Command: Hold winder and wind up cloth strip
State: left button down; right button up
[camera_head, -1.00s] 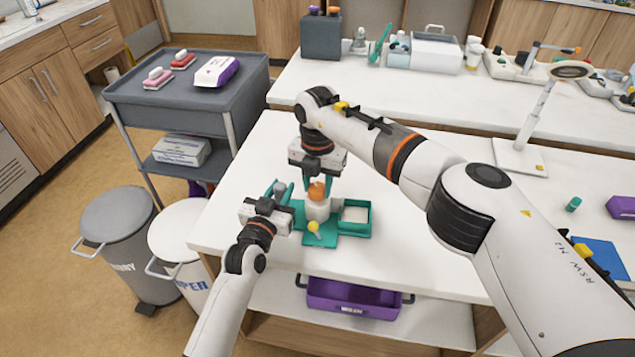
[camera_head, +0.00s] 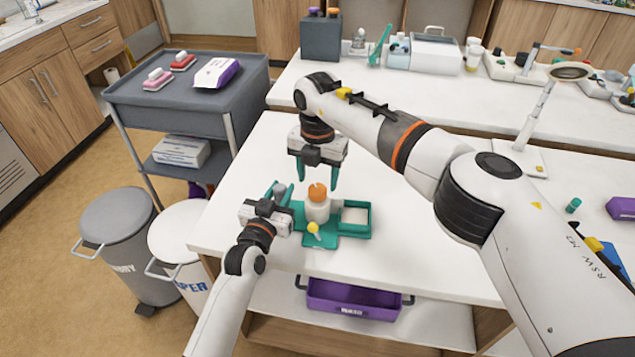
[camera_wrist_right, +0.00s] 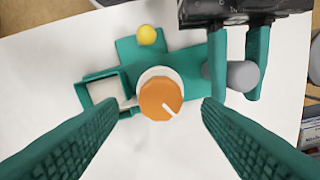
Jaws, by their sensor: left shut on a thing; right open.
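The winder is a green base (camera_head: 350,239) on the white table. It carries a white drum with an orange knob (camera_head: 318,192), which shows a white mark in the right wrist view (camera_wrist_right: 161,98). A yellow ball (camera_head: 313,228) stands at its front, and a green-rimmed tray (camera_head: 356,205) sits on its right. My left gripper (camera_head: 281,194) is shut on the grey knob (camera_wrist_right: 242,76) at the winder's side. My right gripper (camera_head: 318,178) is open above the orange knob, its fingers apart on either side and not touching it. I cannot make out the cloth strip clearly.
A purple bin (camera_head: 352,299) sits on the shelf below the table front. A grey trolley (camera_head: 190,95) stands to the left, with two lidded bins (camera_head: 118,215) in front of it.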

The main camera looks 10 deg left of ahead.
notch_tip(320, 180, up, 9)
dwell(0.3)
jog(key=shift+r, duration=0.1)
jog(key=s+f+m+g+y, duration=0.1)
jog(key=f+y, duration=0.2)
jog(key=s+f+m+g+y, duration=0.1)
jog(key=f+g+y, duration=0.1)
jog(key=f+y, duration=0.1)
jog(key=s+d+f+m+g+y, duration=0.1)
jog(key=s+f+m+y, duration=0.1)
jog(key=y, duration=0.3)
jog(key=shift+s+f, duration=0.1)
jog(key=shift+f, duration=0.55)
jog(key=m+t+y, duration=0.7)
jog(key=m+t, duration=0.1)
jog(key=m, duration=0.6)
send_near(317, 189)
jog(key=x, duration=0.6)
jog(key=f+x, duration=0.1)
jog(key=x, duration=0.3)
